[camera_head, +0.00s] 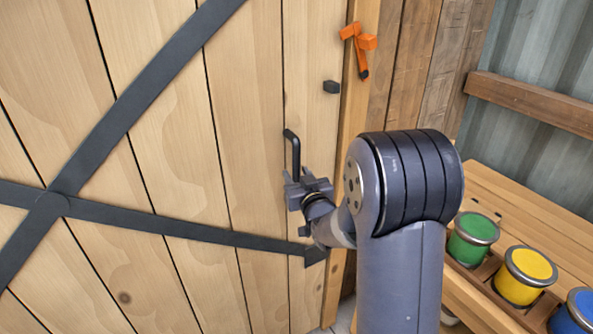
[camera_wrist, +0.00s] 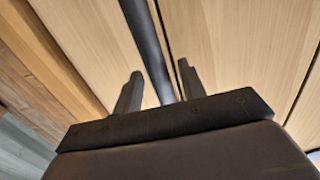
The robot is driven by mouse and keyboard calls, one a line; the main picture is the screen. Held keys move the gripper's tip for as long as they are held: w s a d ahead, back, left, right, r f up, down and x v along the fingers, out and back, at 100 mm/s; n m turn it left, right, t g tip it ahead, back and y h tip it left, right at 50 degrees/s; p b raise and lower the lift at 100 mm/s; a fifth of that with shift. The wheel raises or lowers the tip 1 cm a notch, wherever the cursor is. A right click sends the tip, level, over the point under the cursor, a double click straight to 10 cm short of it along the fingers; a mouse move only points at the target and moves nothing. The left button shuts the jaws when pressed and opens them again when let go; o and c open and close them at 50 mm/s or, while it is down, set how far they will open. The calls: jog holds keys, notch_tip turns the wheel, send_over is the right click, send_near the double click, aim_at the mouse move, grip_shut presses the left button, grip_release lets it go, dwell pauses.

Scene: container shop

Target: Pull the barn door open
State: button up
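The barn door (camera_head: 245,90) is made of pale vertical planks with dark metal straps, and looks closed against its wooden post (camera_head: 357,105). Its black bar handle (camera_head: 293,148) stands upright near the right edge. My gripper (camera_head: 296,178) is at the lower part of the handle. In the wrist view, the handle (camera_wrist: 150,50) passes between the two fingers of my gripper (camera_wrist: 158,85), with gaps visible beside it. The gripper is open around the handle, not clamped on it. The handle's lower end is hidden by my gripper.
An orange latch (camera_head: 359,45) hangs on the post, right of a small dark block (camera_head: 331,87) on the door. At right, a wooden bench (camera_head: 520,215) holds green (camera_head: 473,238), yellow (camera_head: 524,276) and blue (camera_head: 575,312) paint cans near my arm.

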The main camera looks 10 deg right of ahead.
jog(key=shift+w, duration=0.65)
jog(key=shift+c, duration=0.3)
grip_shut()
